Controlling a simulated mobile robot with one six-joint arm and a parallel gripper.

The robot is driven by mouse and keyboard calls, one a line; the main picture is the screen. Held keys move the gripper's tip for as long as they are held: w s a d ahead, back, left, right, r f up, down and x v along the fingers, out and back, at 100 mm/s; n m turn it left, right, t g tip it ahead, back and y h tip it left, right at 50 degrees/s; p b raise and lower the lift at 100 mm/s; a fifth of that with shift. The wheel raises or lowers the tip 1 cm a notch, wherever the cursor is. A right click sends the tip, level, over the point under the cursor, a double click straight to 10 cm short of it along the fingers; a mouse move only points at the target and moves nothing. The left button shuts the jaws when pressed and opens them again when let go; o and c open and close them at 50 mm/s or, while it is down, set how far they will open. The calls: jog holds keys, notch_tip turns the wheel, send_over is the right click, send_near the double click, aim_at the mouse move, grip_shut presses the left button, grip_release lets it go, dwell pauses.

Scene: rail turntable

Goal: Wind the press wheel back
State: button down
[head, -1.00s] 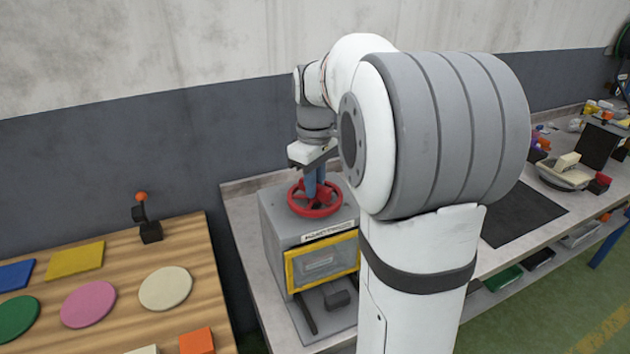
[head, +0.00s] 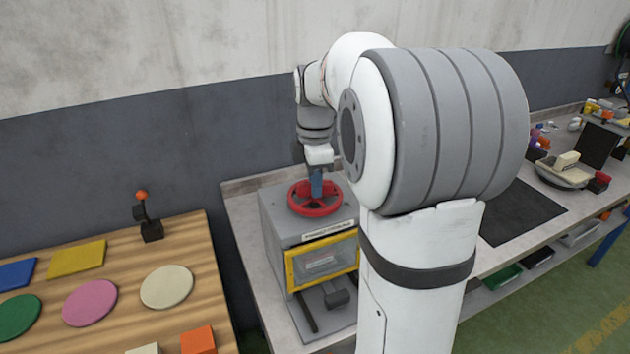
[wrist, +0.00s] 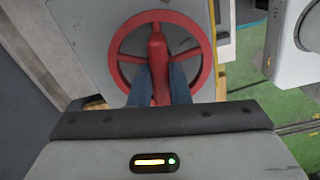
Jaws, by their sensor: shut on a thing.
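The red press wheel (head: 314,207) lies flat on top of the grey press box (head: 283,229), which has a yellow-framed window (head: 321,262) on its front. In the wrist view the wheel (wrist: 113,48) shows its rim and a red bar (wrist: 157,50) across its middle. My gripper (head: 317,190) points down at the wheel's centre. In the wrist view its two blue fingers (wrist: 159,88) are on either side of the red bar and shut on it. The fingertips' exact contact is partly hidden.
A wooden table (head: 215,290) with coloured discs and plates stands to the left, with an orange-tipped lever (head: 150,228) at its back. A dark mat (head: 520,212) and a bowl (head: 562,175) lie on the bench to the right. The wall is close behind the press.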

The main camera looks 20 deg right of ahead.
jog(key=shift+n, duration=0.6)
jog(key=c, duration=1.4)
grip_release()
jog(key=shift+o, duration=0.2)
notch_tip(320, 180, up, 8)
jog(key=shift+f, duration=0.1)
